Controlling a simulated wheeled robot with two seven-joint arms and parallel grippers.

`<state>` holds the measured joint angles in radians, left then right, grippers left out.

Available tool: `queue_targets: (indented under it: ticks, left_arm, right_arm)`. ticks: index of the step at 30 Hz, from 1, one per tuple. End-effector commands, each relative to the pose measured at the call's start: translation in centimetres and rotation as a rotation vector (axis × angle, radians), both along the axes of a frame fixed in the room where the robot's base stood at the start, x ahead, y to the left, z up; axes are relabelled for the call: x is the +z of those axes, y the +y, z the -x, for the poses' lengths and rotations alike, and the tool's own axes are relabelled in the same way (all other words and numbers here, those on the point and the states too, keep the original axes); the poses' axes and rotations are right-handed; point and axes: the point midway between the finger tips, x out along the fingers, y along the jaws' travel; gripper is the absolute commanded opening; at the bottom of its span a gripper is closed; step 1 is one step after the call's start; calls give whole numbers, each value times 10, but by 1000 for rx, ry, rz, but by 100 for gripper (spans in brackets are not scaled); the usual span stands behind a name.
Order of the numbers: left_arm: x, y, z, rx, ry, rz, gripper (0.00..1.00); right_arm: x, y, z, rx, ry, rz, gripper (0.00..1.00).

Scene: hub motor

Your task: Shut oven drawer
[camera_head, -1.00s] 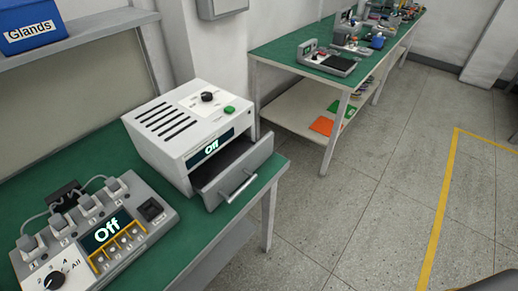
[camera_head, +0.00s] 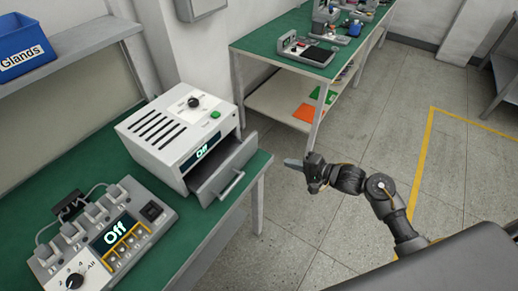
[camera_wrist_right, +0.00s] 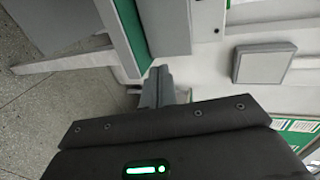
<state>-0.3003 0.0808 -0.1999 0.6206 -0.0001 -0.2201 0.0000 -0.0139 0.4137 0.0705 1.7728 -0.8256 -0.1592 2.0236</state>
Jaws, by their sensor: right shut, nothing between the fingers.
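The oven is a white box (camera_head: 165,143) with slots, a black knob and a green button on top and a display reading "Off". It stands on the green-topped bench. Its grey drawer (camera_head: 215,180) sticks out of the front, open, with a bar handle (camera_head: 232,184) on its face. My right gripper (camera_head: 291,163) is shut and empty, in the air to the right of the drawer, apart from it and pointing toward it. In the right wrist view, its closed fingers (camera_wrist_right: 158,88) show below a grey panel that looks like the drawer front (camera_wrist_right: 168,28). My left gripper is out of view.
A grey control unit (camera_head: 105,235) with several switches and an "Off" display stands left of the oven on the green bench (camera_head: 40,195). A blue "Glands" bin (camera_head: 22,50) sits on a shelf. A second bench (camera_head: 265,42) stands behind. The floor on the right is open.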

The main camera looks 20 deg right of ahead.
Motion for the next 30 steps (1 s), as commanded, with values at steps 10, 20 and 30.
queue_targets:
  ticks: [10,20,30]
  left_arm:
    - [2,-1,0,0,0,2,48]
    - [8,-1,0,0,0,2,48]
    - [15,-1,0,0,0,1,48]
  right_arm:
    - [-6,16,-20,-1,-1,-5,0]
    - [-27,57,-70,-2,1,-5,0]
    - [-30,83,-101,-3,1,-2,0]
